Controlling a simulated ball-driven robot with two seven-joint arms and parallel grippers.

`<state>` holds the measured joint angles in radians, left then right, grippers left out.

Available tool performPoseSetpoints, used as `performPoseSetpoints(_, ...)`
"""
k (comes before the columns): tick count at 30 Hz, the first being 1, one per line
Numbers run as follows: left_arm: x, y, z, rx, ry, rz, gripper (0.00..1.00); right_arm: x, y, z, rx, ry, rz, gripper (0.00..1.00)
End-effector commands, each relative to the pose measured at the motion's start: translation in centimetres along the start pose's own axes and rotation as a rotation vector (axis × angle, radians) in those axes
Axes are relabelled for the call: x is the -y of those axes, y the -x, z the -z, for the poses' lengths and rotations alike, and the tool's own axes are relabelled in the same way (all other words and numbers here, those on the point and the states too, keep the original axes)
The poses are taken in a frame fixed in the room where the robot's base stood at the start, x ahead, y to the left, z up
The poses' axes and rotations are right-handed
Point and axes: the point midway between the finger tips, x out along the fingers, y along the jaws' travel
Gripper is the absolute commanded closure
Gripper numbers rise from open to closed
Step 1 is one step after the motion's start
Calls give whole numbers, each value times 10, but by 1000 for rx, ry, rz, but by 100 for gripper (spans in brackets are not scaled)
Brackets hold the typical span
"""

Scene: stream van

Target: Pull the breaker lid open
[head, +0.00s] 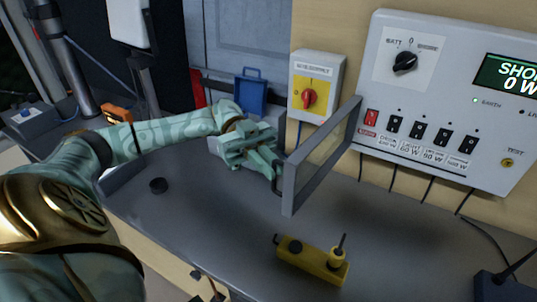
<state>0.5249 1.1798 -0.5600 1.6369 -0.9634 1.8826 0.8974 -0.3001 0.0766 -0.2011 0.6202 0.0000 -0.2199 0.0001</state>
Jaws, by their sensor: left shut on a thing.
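The breaker lid is a grey rectangular frame (289,188) with a see-through middle. It stands out from the wall panel at an angle, to the left of the row of black breaker switches (433,134), which is uncovered. My left gripper (279,184) is shut on the lid at its left, free edge. The exact contact is small and partly hidden by the fingers. My right gripper is not in view.
The white panel (440,60) has a dial and a green display. A red and yellow switch box (315,85) hangs left of it. A yellow device (312,262) lies on the grey counter (400,240) below the lid.

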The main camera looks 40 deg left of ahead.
Motion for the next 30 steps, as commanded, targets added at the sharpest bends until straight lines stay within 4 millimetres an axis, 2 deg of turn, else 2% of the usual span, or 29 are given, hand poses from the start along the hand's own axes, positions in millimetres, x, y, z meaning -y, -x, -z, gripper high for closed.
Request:
performPoseSetpoints(17, 3, 2, 0, 4, -6, 10, 100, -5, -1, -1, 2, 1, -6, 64)
performPoseSetpoints(18, 3, 2, 1, 4, -6, 9, 80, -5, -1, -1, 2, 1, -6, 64)
performPoseSetpoints(19, 3, 2, 1, 3, -6, 9, 72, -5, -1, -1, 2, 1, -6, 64)
performPoseSetpoints(20, 3, 2, 1, 3, -6, 8, 70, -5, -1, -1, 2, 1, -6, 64)
performPoseSetpoints(30, 2, 6, 0, 2, -3, 5, 70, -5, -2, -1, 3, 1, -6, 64)
